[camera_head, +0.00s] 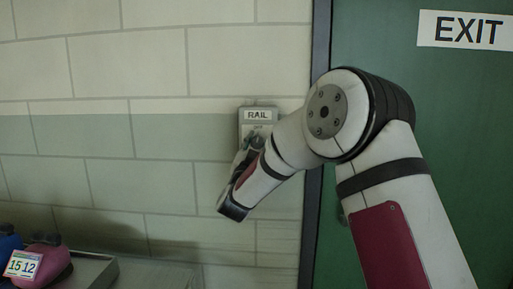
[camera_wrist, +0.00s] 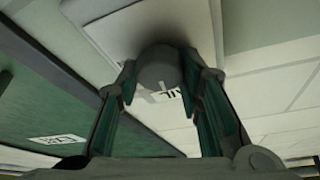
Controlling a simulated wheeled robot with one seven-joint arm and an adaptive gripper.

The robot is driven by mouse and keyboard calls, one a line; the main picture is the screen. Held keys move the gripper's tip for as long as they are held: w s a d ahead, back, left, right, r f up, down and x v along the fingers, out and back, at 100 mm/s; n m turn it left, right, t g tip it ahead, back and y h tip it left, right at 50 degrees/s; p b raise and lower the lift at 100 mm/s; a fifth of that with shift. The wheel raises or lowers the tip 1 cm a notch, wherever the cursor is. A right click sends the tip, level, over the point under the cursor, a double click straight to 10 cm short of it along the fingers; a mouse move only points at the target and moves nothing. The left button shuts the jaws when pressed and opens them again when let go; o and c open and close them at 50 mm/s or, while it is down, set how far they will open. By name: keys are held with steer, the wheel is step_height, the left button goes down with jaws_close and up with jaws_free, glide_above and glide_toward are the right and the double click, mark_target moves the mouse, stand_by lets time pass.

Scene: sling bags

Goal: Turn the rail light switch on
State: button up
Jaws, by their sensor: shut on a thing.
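The rail light switch (camera_head: 257,115) is a pale box on the block wall, with a "RAIL" label at its top. My gripper (camera_head: 250,150) is at the lower part of the box and hides much of it in the head view. In the wrist view the switch's plate (camera_wrist: 135,28) fills the top, with a grey round knob (camera_wrist: 158,66) standing out from it. The fingers of my gripper (camera_wrist: 162,84) are on both sides of the knob, shut on it. A white mark shows on the knob's face. The switch's setting is not readable.
A green door (camera_head: 420,100) with an EXIT sign (camera_head: 463,29) stands right of the switch, behind my arm. At the lower left, a grey tray or counter (camera_head: 95,270) holds a pink bag (camera_head: 50,262) and a blue one (camera_head: 8,243). The wall left of the switch is clear.

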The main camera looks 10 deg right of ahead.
steer(key=m+g+h+b, duration=0.1)
steer(key=m, duration=0.2)
steer(key=m+g+b, duration=0.1)
steer(key=m+b, duration=0.1)
steer(key=shift+f+m+h, duration=0.1)
steer(key=shift+m+h, duration=0.3)
steer(key=m+g+b, duration=0.1)
steer(key=m, duration=0.1)
steer(key=m+g+b, duration=0.1)
steer(key=m+b, duration=0.1)
steer(key=m, duration=0.1)
steer(key=shift+h, duration=0.3)
steer(key=m+g, duration=0.1)
steer(key=m, duration=0.4)
steer(key=shift+g+y+b, duration=0.4)
steer(key=shift+m+g+y, duration=0.3)
steer(key=shift+m+g, duration=0.2)
steer(key=shift+m, duration=0.9)
steer(key=o, duration=1.2)
steer(key=shift+c, duration=0.2)
steer(key=v, duration=1.2)
steer(key=shift+r, duration=0.25)
